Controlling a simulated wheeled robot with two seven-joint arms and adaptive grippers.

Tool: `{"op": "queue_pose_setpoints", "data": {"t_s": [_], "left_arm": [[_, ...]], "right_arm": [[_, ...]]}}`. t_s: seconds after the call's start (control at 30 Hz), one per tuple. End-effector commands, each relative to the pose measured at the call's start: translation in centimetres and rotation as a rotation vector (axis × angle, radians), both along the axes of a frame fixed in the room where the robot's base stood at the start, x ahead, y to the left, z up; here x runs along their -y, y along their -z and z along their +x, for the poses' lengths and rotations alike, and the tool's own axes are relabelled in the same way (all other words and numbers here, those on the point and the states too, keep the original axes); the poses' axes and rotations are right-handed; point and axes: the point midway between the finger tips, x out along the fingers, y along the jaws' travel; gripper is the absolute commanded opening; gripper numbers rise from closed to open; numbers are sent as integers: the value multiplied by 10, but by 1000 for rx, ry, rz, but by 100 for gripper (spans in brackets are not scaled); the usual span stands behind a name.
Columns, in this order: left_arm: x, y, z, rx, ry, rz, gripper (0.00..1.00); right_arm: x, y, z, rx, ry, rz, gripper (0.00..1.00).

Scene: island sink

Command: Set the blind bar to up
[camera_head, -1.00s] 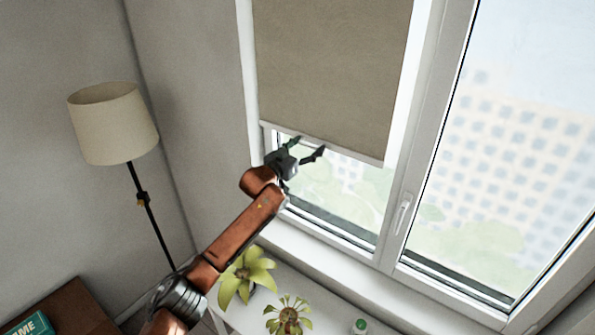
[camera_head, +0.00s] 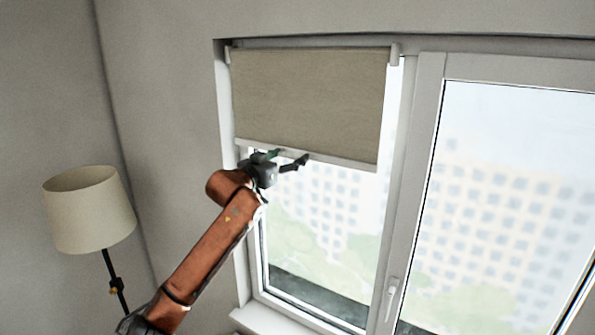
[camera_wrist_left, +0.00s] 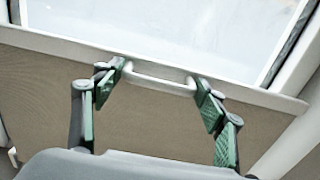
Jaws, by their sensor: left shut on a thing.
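The blind bar (camera_head: 342,161) is a pale, slim bar along the bottom edge of the beige roller blind (camera_head: 305,100). It hangs in the upper part of the left window, with bare glass below it. My left gripper (camera_head: 286,157) is at the left half of the bar. In the left wrist view its green-padded fingers (camera_wrist_left: 161,84) are at both ends of a small pale handle (camera_wrist_left: 160,78) on the bar (camera_wrist_left: 240,88), shut on it. My right gripper is not in view.
A floor lamp (camera_head: 88,210) with a cream shade stands at the left by the wall. The right window (camera_head: 490,190) is closed, and a white window handle (camera_head: 390,298) sits on the frame between the panes. The space before the glass is free.

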Motion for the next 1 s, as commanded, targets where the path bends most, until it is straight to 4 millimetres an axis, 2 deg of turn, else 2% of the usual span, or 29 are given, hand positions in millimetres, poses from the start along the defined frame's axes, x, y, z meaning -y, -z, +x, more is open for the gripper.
{"op": "queue_pose_setpoints", "data": {"t_s": [0.03,0.17,0.47,0.5,0.73,1.0], "left_arm": [[-4,-4,-1,1,-4,-1,22],[-7,-7,-2,-1,-9,-1,22],[-8,-7,-2,-2,-10,0,22],[-8,-7,-2,-2,-10,0,67],[-8,-7,-2,-2,-10,0,82],[-8,-7,-2,-2,-10,0,83]], "right_arm": [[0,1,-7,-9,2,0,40],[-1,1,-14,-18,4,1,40],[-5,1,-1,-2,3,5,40],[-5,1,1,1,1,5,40],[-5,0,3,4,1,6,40],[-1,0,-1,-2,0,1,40]]}}
